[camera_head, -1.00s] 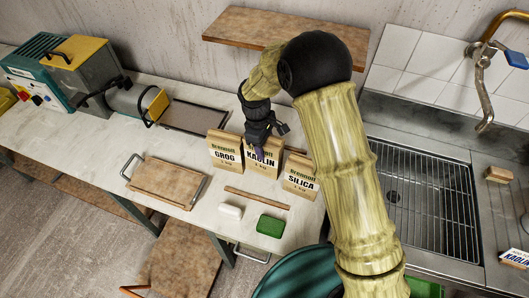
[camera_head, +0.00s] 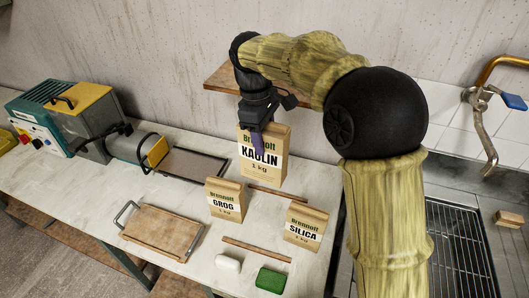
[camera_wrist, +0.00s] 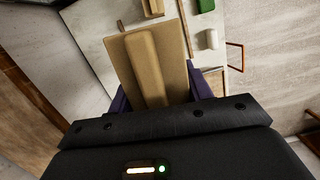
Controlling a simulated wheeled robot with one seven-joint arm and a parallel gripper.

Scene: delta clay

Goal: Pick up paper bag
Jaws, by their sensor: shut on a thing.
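A paper bag labelled KAOLIN (camera_head: 262,160) is held upright in my gripper (camera_head: 257,140), raised above the table. In the wrist view the tan bag (camera_wrist: 150,65) sits between my two purple fingers (camera_wrist: 160,95), which close on its sides. A bag labelled GROG (camera_head: 224,200) stands on the table below and left of it. A bag labelled SILICA (camera_head: 306,227) stands to the right. The far sides of the bags are hidden.
A wooden tray with handles (camera_head: 161,230) lies left on the table (camera_head: 60,185). Wooden sticks (camera_head: 256,250), a white block (camera_head: 228,263) and a green block (camera_head: 271,280) lie in front. A wall shelf (camera_head: 222,77) is behind my gripper. A sink (camera_head: 462,250) is right.

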